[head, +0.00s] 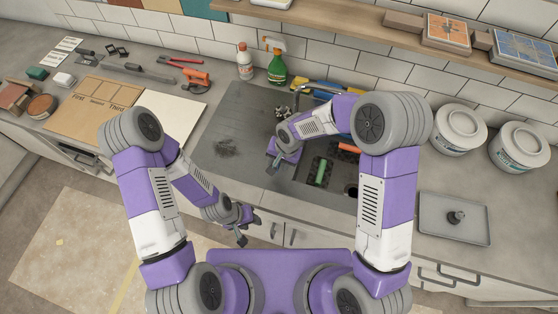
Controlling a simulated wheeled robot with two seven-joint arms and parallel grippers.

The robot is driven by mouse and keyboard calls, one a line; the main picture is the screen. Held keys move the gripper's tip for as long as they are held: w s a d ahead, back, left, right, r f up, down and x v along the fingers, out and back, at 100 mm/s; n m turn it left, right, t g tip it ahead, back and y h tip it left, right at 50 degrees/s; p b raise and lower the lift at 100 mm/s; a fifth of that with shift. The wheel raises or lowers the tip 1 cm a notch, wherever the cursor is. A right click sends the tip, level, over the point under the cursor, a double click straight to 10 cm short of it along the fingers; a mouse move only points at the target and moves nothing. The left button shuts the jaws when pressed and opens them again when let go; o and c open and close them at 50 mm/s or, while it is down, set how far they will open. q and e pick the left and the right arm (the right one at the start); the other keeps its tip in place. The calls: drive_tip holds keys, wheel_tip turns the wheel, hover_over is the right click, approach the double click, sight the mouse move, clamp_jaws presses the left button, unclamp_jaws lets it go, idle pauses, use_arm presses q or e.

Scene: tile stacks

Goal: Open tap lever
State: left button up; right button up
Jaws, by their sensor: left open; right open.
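The sink basin (322,150) is set in the grey counter at centre right, with a green item (321,172) and an orange item (347,147) in it. A small shiny grey item (282,112) shows just left of that forearm, too small to identify. My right gripper (279,161) is open and empty, over the left side of the sink. My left gripper (243,228) is open and empty, lower, in front of the counter's front edge.
Two white tubs (459,130) and a grey tray (455,220) are on the right. A cardboard sheet (95,108) and tools lie left. The dark drainboard (238,125) is mostly clear.

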drive_tip(key=shift+c, duration=0.4)
clamp_jaws()
